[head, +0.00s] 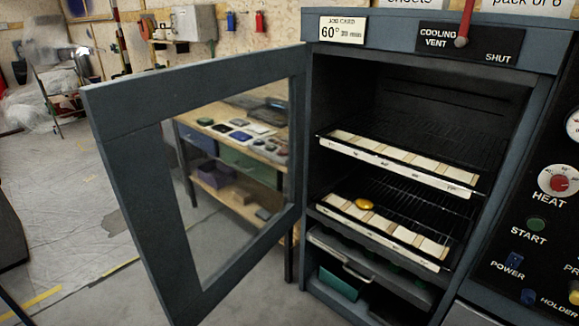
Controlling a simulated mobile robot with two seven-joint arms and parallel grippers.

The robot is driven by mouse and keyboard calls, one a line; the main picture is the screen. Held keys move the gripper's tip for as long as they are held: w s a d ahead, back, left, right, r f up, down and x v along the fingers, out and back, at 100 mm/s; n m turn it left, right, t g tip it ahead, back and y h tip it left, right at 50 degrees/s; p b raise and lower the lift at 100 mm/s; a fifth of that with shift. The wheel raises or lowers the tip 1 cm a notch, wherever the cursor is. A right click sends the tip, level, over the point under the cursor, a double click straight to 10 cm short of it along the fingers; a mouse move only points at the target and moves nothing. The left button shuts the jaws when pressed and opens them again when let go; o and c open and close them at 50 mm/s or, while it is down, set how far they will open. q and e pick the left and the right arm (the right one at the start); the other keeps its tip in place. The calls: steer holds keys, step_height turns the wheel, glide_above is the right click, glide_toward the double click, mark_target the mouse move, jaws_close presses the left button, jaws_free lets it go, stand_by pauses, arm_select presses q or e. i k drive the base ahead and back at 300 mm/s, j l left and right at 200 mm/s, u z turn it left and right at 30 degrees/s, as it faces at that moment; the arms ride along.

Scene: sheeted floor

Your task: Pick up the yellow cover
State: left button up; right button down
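A small, rounded yellow object (364,204), which looks like the yellow cover, lies near the front left of the lower wire rack (432,208) inside an open oven-like cabinet (310,170). It rests just behind or on the rack's pale, sectioned front strip (390,230). Nothing covers it from this side. Neither of my grippers shows in the head view.
The blue-grey windowed door (130,150) stands swung open to the left. An upper rack (400,160) sits above the yellow piece, and a drawer (365,265) below. A control panel (545,210) is at right. A workbench (235,150) shows through the door.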

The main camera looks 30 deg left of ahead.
mark_target(364, 204)
steer(key=j+z, duration=0.25)
steer(key=j, duration=0.4)
steer(key=i+j+z, duration=0.1)
steer(key=j+z, duration=0.2)
steer(key=j, duration=2.2)
steer(key=j+z, duration=0.5)
steer(key=i+l+u, duration=0.15)
steer(key=l, duration=0.75)
steer(key=l+u, duration=0.15)
steer(key=l, duration=0.7)
